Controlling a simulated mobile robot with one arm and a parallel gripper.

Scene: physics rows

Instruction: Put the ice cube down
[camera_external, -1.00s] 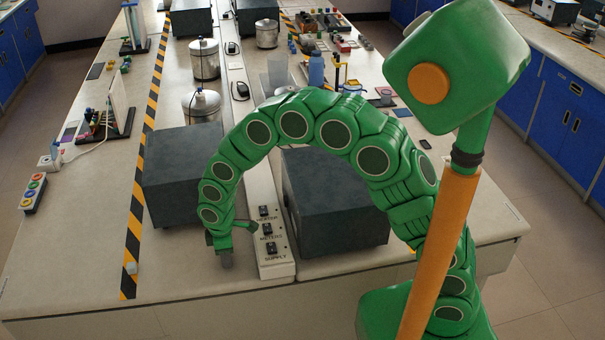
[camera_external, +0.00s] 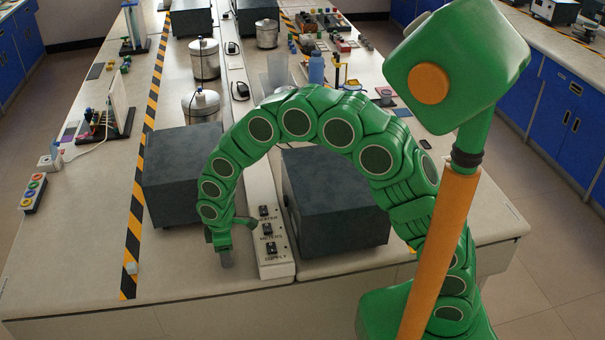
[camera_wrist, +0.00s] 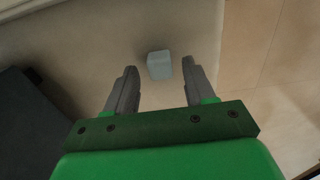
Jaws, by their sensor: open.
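The ice cube (camera_wrist: 159,65), a small pale blue-grey block, shows in the wrist view just beyond and between my fingertips, over the beige bench top. There is a gap on each side of it, and neither finger touches it. My gripper (camera_wrist: 160,75) is open, with two grey fingers apart. In the external view my gripper (camera_external: 226,258) points down close above the bench near its front edge, left of the switch strip. I cannot make out the cube under it there.
Dark boxes (camera_external: 183,165) and (camera_external: 335,205) stand behind my gripper and to its right. The switch strip (camera_external: 275,268) lies close on the right. The bench top (camera_external: 75,255) is clear at front left. The wrist view shows tiled floor (camera_wrist: 285,60) beyond the edge.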

